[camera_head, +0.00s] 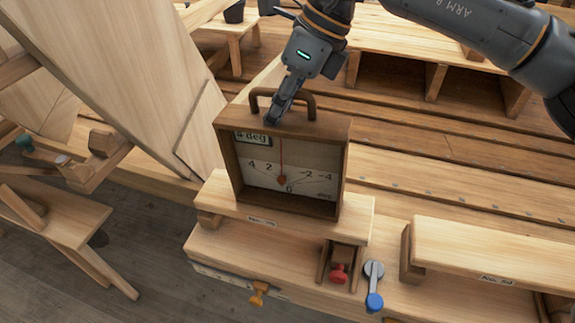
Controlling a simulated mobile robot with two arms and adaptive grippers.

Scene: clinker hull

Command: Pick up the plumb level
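The plumb level (231,165) is a brown wooden box with a brown carrying handle (307,101) on top. Its pale face carries a numbered scale, a red pointer hanging down near 0, and a small "4 deg" tag. It stands upright on a light wooden block labelled at its front edge. My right gripper (274,117) comes down from above, its fingers crossing the handle and ending over the box's top. The fingers overlap from this angle, so I cannot tell whether they are open or shut on the handle. My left gripper is not in view.
A red knob (338,273), a blue-tipped lever (374,299) and an orange clamp (259,293) sit below the level's block. Another labelled plank (490,252) is at right. A large curved hull plank (120,70) rises close at left. A dark pot (234,12) stands behind.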

